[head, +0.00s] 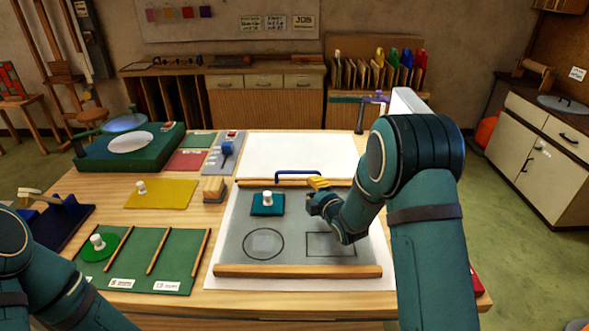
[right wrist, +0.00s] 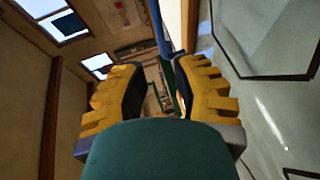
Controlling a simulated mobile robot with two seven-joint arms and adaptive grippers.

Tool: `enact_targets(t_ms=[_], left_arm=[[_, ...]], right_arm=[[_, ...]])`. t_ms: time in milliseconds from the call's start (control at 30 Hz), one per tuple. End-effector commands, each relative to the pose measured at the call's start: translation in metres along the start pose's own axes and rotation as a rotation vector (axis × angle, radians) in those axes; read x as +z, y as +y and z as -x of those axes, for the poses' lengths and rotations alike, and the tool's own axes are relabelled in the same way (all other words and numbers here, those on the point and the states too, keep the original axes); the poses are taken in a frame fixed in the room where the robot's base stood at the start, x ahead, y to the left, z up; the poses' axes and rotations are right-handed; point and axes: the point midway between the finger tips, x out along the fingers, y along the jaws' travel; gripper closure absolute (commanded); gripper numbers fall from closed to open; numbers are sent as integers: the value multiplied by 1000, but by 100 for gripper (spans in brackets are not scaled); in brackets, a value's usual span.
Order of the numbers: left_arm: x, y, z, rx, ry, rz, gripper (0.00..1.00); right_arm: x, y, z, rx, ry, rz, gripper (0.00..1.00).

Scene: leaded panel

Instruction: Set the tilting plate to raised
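The tilting plate appears to be the grey, see-through panel (head: 289,222) on the table, with a circle and a rectangle outlined on it. It looks to lie flat or nearly flat. A wooden rail (head: 298,271) runs along its near edge, and a blue handle (head: 298,173) stands at its far edge. My right gripper (head: 318,183), with yellow fingers, is just right of the handle above the far rail. In the right wrist view the fingers (right wrist: 160,90) are apart with nothing between them; a blue bar (right wrist: 159,28) shows beyond them. My left gripper is out of view.
A teal square with a white knob (head: 267,203) rests on the panel. A wooden block (head: 214,189) and a yellow plate (head: 161,193) lie to its left. A green board with slats (head: 133,262) is at the near left. A white sheet (head: 298,153) lies behind.

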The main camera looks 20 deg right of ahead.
Motion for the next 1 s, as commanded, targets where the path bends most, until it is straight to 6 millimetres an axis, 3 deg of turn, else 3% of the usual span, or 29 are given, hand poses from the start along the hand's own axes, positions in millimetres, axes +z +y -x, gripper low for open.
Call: enact_targets(t_ms=[600,800,1000], left_arm=[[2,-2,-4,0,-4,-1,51],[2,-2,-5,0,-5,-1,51],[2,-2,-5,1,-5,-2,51]], right_arm=[[0,-1,-106,1,1,1,73],[0,-1,-124,0,1,0,73],[0,0,-129,0,1,0,73]])
